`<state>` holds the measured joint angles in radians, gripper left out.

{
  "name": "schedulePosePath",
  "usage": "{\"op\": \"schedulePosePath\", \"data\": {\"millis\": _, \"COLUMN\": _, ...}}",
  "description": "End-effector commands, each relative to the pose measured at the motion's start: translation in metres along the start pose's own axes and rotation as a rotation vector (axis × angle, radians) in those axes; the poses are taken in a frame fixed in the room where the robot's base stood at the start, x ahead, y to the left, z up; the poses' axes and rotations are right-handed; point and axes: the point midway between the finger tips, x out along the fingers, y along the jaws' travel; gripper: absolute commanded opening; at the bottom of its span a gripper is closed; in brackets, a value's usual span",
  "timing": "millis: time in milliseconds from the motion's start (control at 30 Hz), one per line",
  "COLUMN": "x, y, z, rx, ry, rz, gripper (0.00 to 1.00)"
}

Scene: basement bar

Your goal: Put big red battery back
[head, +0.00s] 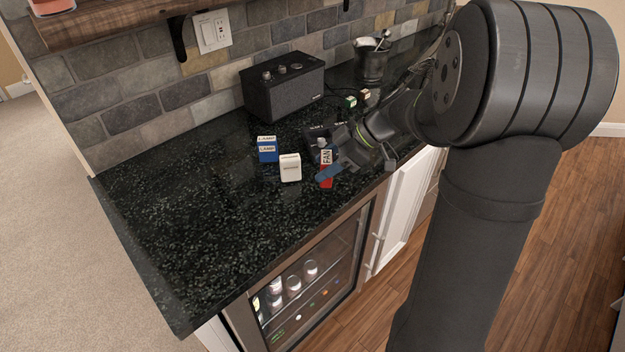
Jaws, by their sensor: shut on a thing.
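The big red battery (326,181) has a white upper part marked "FAN". It is upright near the counter's front edge, and I cannot tell whether it touches the counter. My gripper (329,171) is shut on it, with a finger across its front. Just behind my gripper is a low black block with faint white markings (316,132), partly hidden by the gripper. A blue and white battery marked "LAMP" (268,150) and a white battery (290,168) stand on the counter to the left of the red one.
A black speaker box (283,83) stands against the brick wall. Small green (351,102) and orange (365,94) blocks and a dark pot (371,65) are farther back. The black speckled counter (170,215) is clear at the left.

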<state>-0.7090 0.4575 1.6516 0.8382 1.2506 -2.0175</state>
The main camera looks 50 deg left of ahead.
Motion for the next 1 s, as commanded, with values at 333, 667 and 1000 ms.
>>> {"op": "schedulePosePath", "data": {"millis": 333, "x": 0.04, "y": 0.011, "z": -0.006, "rx": 0.002, "ry": 0.0, "rz": 0.001, "gripper": 0.17}}
{"op": "schedulePosePath", "data": {"millis": 667, "x": 0.066, "y": 0.011, "z": 0.02, "rx": 0.001, "ry": -0.001, "rz": 0.002, "gripper": 0.17}}
{"op": "schedulePosePath", "data": {"millis": 1000, "x": 0.067, "y": 0.011, "z": 0.022, "rx": 0.001, "ry": -0.001, "rz": 0.002, "gripper": 0.55}}
